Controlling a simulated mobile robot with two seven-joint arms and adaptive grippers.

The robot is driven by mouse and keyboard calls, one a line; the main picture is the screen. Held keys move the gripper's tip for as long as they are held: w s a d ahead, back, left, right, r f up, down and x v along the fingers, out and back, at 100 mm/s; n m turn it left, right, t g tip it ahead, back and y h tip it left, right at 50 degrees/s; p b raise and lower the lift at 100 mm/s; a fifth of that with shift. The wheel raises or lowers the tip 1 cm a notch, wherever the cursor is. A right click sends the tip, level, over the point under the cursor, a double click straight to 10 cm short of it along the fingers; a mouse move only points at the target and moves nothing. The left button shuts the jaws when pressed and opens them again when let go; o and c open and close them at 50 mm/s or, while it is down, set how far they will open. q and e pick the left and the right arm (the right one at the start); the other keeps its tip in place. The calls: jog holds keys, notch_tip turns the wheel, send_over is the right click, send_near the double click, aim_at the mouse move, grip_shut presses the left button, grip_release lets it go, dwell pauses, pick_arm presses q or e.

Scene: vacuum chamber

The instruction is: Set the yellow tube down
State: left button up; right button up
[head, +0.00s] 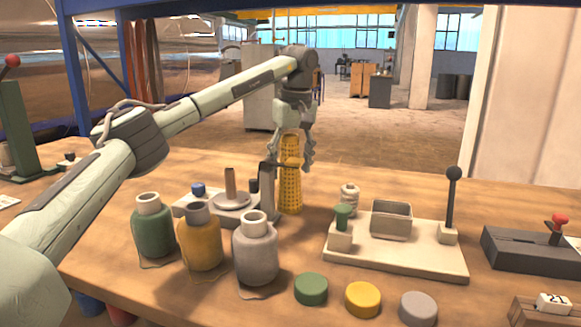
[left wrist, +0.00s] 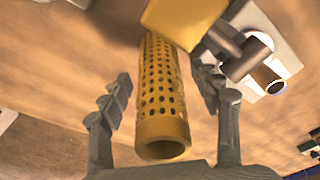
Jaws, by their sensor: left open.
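The yellow tube (head: 290,190) is a tall perforated cylinder standing upright on the wooden table, behind the bottles. My left gripper (head: 293,158) is around its upper part from above, with a finger on either side. In the left wrist view the yellow tube (left wrist: 163,100) lies between the spread fingers of the left gripper (left wrist: 165,105), with a gap on both sides. The gripper is open. A grey post with a dark arm (head: 268,190) stands just left of the tube and partly overlaps it in the head view. My right gripper is not in view.
Green (head: 153,230), yellow (head: 200,240) and grey (head: 256,255) bottles stand in front. Matching caps lie right of them, the green one (head: 311,288) nearest. A cream base (head: 400,262) with a box and lever stands right of the tube. Table behind the tube looks clear.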

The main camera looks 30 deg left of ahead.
aim_at(290, 140)
pick_arm(q)
jog(key=r, duration=0.3)
jog(key=d+r, duration=0.1)
jog(key=r, duration=0.6)
jog(key=shift+s+d+r, duration=0.25)
jog(key=shift+s+r, duration=0.15)
jog(key=shift+o, duration=0.5)
jog(key=shift+r, duration=0.2)
jog(key=shift+t+y, duration=0.4)
jog(key=shift+y, duration=0.3)
jog(key=f, duration=0.3)
jog(key=a+f, duration=0.1)
jog(key=f, duration=0.1)
jog(key=shift+s+f+b, duration=0.25)
jog(key=shift+f+b, duration=0.05)
jog(key=shift+f, duration=0.4)
jog(key=x, duration=0.4)
jog(key=w+x, duration=0.1)
jog(key=x, duration=0.1)
jog(key=shift+w+a+f+p, duration=0.1)
jog(key=shift+a+f+p, duration=0.05)
jog(key=shift+f+p, duration=0.15)
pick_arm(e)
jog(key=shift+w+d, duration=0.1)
pick_arm(q)
jog(key=shift+c, duration=0.5)
jog(key=shift+r, duration=0.1)
jog(key=c, duration=1.2)
